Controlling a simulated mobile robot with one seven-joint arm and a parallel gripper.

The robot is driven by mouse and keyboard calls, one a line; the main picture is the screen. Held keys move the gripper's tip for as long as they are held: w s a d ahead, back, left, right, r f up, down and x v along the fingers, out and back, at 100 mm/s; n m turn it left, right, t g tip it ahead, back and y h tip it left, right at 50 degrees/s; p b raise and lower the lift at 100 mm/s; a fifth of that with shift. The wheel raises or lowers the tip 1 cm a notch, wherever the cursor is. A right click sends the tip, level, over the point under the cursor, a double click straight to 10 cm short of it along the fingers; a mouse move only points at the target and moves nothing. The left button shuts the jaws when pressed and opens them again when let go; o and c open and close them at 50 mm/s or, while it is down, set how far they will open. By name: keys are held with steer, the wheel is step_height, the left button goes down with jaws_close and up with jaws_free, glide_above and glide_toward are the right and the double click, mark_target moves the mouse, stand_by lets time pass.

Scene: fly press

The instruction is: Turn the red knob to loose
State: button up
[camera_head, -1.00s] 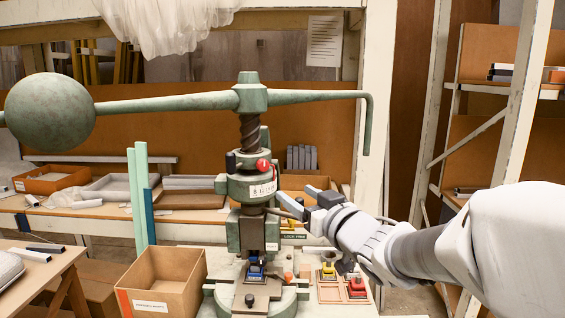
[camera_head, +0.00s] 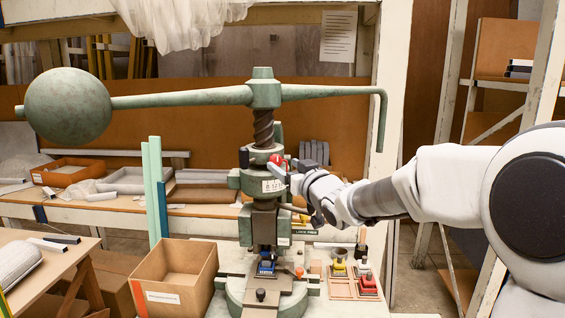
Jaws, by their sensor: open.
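The red knob (camera_head: 277,161) is on the front right of the green fly press collar (camera_head: 249,183), just above a white scale label (camera_head: 273,185). It is partly hidden by my gripper's finger. My gripper (camera_head: 282,168) is open, with its fingers at the knob, one on or just in front of it. Whether the fingers touch the knob cannot be told. The knob's pointer and its present setting are hidden or too small to read.
The press's long lever with a ball weight (camera_head: 68,110) spans above my gripper. A black knob (camera_head: 244,158) sits left of the red one. A cardboard box (camera_head: 174,280) stands front left; a tray with red and yellow pieces (camera_head: 355,285) lies front right.

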mark_target(277, 160)
steer(key=shift+x, duration=1.9)
jaws_close()
